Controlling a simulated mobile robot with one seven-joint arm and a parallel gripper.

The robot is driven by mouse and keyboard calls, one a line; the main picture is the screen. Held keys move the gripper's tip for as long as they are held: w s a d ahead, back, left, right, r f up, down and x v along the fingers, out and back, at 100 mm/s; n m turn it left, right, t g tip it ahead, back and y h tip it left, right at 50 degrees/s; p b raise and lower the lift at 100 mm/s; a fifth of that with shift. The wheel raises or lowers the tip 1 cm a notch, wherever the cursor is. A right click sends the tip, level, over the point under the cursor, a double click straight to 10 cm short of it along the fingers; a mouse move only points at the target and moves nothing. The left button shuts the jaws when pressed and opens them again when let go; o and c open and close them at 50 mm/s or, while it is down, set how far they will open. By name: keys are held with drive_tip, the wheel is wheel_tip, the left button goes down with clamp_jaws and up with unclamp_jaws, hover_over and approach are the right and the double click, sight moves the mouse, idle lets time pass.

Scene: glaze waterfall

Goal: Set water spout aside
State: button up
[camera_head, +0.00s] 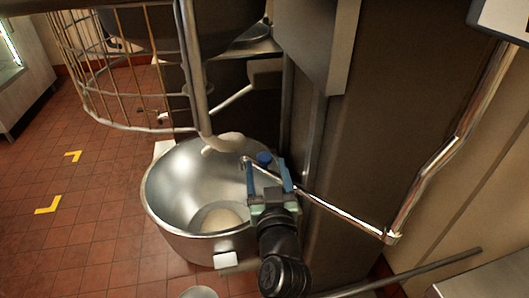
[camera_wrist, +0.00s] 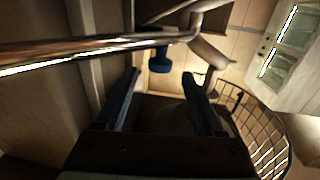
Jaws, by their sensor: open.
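The water spout (camera_head: 340,212) is a shiny metal pipe running from a joint at the right wall to a bent tip over the mixing bowl. A blue knob (camera_head: 264,158) shows near its tip. In the wrist view the spout (camera_wrist: 90,48) crosses the upper part, and the blue knob (camera_wrist: 160,62) hangs below it. My gripper (camera_head: 265,166) is open, its blue fingers near the spout's tip end. In the wrist view my gripper (camera_wrist: 160,78) has its fingertips on either side of the knob; I cannot tell whether they touch it.
The steel mixing bowl (camera_head: 165,205) stands under the spout with pale dough (camera_head: 220,217) inside. A mixer hook (camera_head: 222,143) and wire guard (camera_head: 120,127) are above it. The mixer column (camera_head: 305,140) is close behind my gripper. Tiled floor (camera_head: 90,220) is free at left.

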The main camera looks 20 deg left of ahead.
sight(265, 161)
drive_tip(key=shift+x, duration=2.25)
clamp_jaws()
